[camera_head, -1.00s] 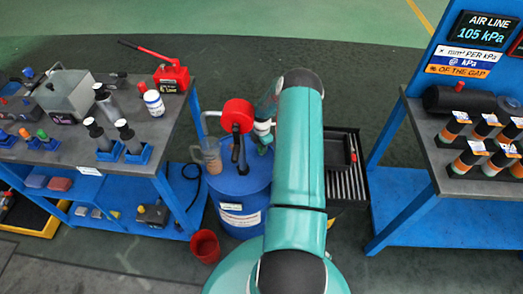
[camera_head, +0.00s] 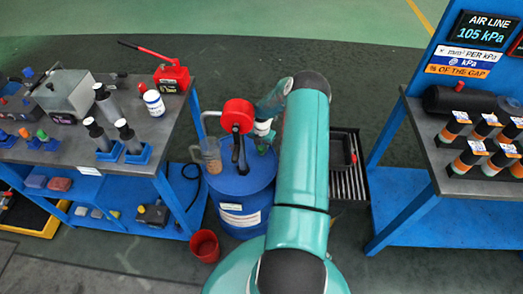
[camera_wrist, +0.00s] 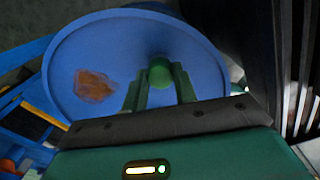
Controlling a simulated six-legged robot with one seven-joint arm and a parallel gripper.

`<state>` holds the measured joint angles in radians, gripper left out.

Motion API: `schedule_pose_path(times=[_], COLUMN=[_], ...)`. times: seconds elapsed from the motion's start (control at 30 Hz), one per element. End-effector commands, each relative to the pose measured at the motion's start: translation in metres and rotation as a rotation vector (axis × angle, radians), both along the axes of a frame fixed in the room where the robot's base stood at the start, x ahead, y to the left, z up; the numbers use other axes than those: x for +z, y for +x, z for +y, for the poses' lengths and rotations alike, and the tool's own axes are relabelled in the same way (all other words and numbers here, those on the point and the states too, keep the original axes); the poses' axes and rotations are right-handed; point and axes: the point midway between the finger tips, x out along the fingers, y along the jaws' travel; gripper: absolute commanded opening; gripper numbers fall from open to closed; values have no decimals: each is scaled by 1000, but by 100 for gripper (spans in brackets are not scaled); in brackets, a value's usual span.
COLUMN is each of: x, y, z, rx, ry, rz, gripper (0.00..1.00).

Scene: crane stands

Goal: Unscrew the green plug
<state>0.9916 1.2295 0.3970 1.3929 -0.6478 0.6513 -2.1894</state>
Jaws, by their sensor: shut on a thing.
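The green plug (camera_wrist: 159,74) sits at the blue drum top in the wrist view, between the two dark green fingers of my gripper (camera_wrist: 160,82). The fingers are shut on its sides. The blue drum (camera_wrist: 75,45) fills much of that view, with a brown patch on its top. In the head view the drum (camera_head: 240,218) stands between two benches. My arm hides its right side. The plug cannot be made out clearly there.
A red round-headed fitting (camera_head: 237,115) with a black handle stands at the drum, beside a clear jug (camera_head: 212,156). A red bucket (camera_head: 205,246) is on the floor. A bench (camera_head: 75,150) stands left; a blue stand (camera_head: 400,215) stands right. A black tray (camera_head: 341,149) lies behind my arm.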

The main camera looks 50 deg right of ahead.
Motion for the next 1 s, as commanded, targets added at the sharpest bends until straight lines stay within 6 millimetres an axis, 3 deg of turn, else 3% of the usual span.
schedule_pose_path(times=[0.23,0.63,1.0], x=[2,2,2], y=[6,6,6], z=[4,4,4], rx=[323,396,805], ry=[2,1,-1], rz=[-11,-12,-11], gripper=[0,0,0])
